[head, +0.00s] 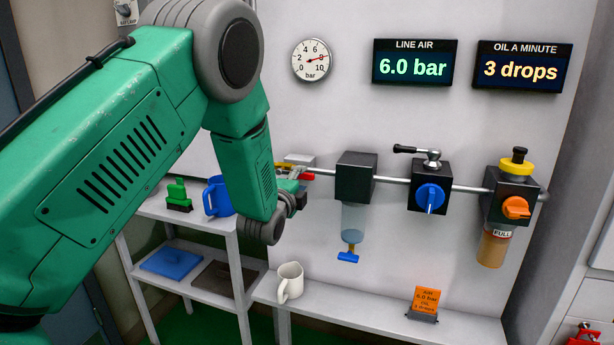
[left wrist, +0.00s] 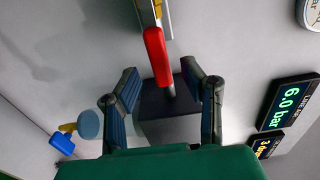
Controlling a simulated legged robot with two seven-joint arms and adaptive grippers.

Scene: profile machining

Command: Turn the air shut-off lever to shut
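The air shut-off lever has a red grip (head: 308,176) and sits at the left end of the wall pipe, roughly in line with it. In the left wrist view the red grip (left wrist: 157,55) points toward the dark block. My left gripper (head: 294,190) is just below the lever in the head view, partly hidden by my own arm. In the left wrist view my left gripper (left wrist: 160,72) has its two fingers wide apart, one on each side of the red grip, with gaps visible. The line air display (head: 412,66) reads 6.0 bar. My right gripper is out of view.
Right of the lever are a dark filter block (head: 356,176) with a clear bowl, a regulator with a blue knob (head: 430,197), and an oiler with an orange knob (head: 516,207).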

